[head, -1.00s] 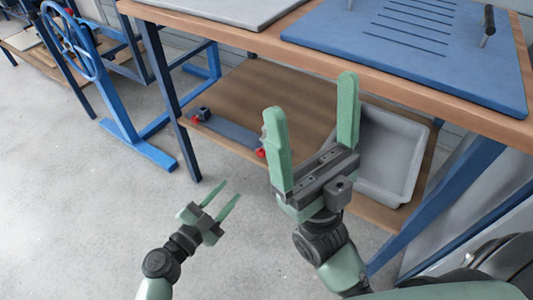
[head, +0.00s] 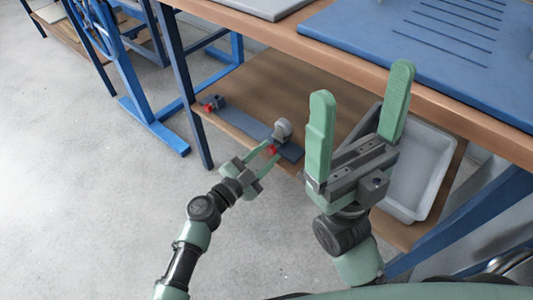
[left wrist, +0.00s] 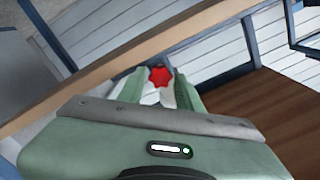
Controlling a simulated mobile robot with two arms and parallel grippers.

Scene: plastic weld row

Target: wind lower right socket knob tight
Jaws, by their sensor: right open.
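The lower shelf bears a dark blue-grey strip (head: 240,122) with a small fixture at each end. The right fixture has a grey rounded socket (head: 283,131) and a red knob (head: 271,150) on its near side. My left gripper (head: 274,150) is at this knob, its fingers apart with the knob between the tips. The left wrist view also shows the red knob (left wrist: 160,77) between the green fingertips; whether they touch it is unclear. The left fixture has another red knob (head: 209,107). My right gripper (head: 361,85) is open and empty, higher up in front of the table.
A grey tray (head: 447,160) stands on the shelf at right, partly behind my right gripper. The tabletop edge (head: 300,55) runs above the shelf, with a blue board (head: 380,45) on top. Blue table legs (head: 187,90) stand at left. The floor at left is clear.

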